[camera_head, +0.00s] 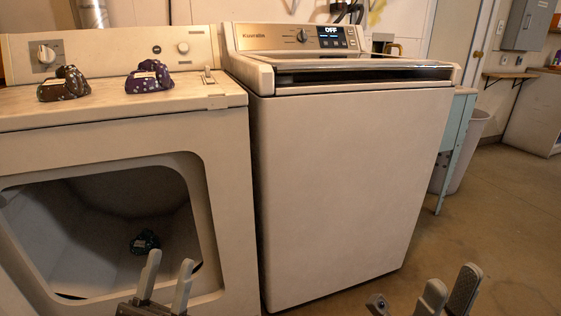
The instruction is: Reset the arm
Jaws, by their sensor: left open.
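My left gripper (169,262) points up at the bottom of the view, in front of the open dryer drum. Its two grey fingers are apart with nothing between them.
A dryer (226,170) stands at left with its front opening uncovered; a dark teal cloth (145,242) lies inside. A brown patterned cloth (64,85) and a purple patterned cloth (148,77) lie on top. A closed white washer (350,180) stands beside it.

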